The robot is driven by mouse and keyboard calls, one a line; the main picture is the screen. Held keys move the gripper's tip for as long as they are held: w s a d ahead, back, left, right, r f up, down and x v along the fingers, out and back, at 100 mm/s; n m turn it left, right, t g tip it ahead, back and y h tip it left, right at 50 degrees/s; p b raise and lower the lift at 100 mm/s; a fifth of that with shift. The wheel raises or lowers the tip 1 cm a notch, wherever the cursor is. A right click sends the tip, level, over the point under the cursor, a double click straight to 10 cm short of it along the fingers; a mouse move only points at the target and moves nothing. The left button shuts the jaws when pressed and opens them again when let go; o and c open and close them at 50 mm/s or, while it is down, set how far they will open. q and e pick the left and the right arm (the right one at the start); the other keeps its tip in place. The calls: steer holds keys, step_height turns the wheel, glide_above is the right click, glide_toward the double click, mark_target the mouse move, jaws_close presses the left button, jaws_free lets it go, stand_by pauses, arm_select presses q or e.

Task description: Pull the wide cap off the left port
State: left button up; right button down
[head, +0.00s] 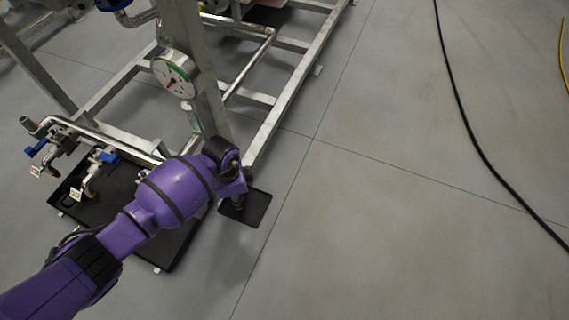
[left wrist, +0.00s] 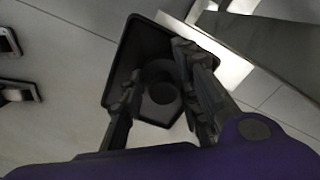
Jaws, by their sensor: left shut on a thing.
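My left gripper (head: 238,202) is low over a small black tray (head: 262,203) on the floor, right of the skid's upright post. In the left wrist view the fingers of the left gripper (left wrist: 157,70) are shut on a dark round thing that looks like the wide cap (left wrist: 160,92). The small tray's rim (left wrist: 108,70) shows around and beyond it. Two ports with blue-handled valves, the left port (head: 52,172) and the right port (head: 92,188), hang at the skid's left side, apart from the gripper. Their ends are too small to read clearly.
A large black drip tray (head: 172,248) lies under the ports, partly hidden by my left arm. A pressure gauge (head: 175,75) sits on the post. Skid rails (head: 290,95) run behind.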

arm_select(q)
steer(key=shift+f, duration=0.25)
steer(key=o, duration=0.9)
steer(key=shift+o, duration=0.5)
steer(key=o, duration=0.4)
step_height(320, 180, up, 7)
steer(key=p, duration=0.5)
steer(key=shift+p, duration=0.4)
steer(key=shift+r+p, duration=0.6)
steer(key=shift+f, duration=0.1)
arm_select(e)
step_height(320, 180, up, 8)
steer(key=shift+w+f+t, duration=0.25)
steer(key=shift+w+t, duration=0.05)
steer(key=shift+w, duration=0.05)
